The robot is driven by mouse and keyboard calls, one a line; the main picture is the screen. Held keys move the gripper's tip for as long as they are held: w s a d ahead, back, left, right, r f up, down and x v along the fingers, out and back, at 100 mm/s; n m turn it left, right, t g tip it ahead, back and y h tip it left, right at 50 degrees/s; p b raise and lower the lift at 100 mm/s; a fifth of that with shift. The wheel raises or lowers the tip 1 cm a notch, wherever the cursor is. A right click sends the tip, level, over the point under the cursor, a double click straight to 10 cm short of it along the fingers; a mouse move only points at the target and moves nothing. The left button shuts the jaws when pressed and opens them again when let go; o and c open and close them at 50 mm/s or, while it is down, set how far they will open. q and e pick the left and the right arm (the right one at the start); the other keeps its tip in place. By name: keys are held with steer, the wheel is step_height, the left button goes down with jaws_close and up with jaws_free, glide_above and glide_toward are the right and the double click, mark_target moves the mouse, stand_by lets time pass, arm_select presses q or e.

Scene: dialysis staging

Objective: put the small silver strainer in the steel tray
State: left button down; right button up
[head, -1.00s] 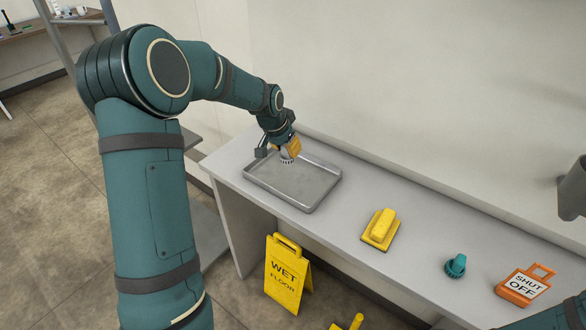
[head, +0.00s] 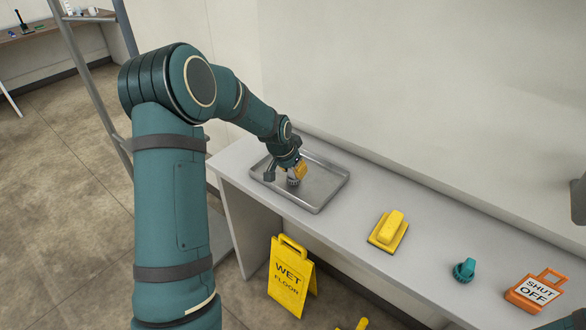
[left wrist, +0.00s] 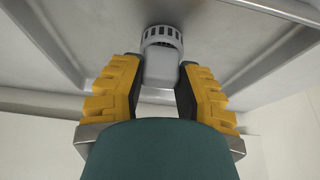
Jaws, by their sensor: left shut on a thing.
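The steel tray (head: 325,191) lies on the grey counter in the head view, and its floor and rim fill the upper part of the left wrist view (left wrist: 230,40). My left gripper (head: 297,172) is over the left part of the tray. It is shut on the small silver strainer (head: 293,181), which hangs below the fingers, slotted end toward the tray floor. In the left wrist view the strainer (left wrist: 162,58) sits between the yellow fingers (left wrist: 160,85). I cannot tell whether it touches the tray floor. My right gripper is not in view.
On the counter (head: 350,222) to the right stand a yellow block on a base (head: 390,228), a teal knob-like item (head: 464,269) and an orange "SHUT OFF" tag (head: 535,291). A yellow wet-floor sign (head: 290,278) stands on the floor in front.

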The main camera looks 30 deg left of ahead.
arm_select(q)
steer(key=c, duration=0.7)
jaws_free()
steer(key=shift+f, duration=0.1)
steer(key=shift+c, duration=0.2)
steer(key=shift+r, duration=0.35)
steer(key=p+v, duration=0.2)
steer(key=v, duration=0.9)
steer(key=shift+s+r, duration=0.15)
steer(key=shift+r, duration=0.2)
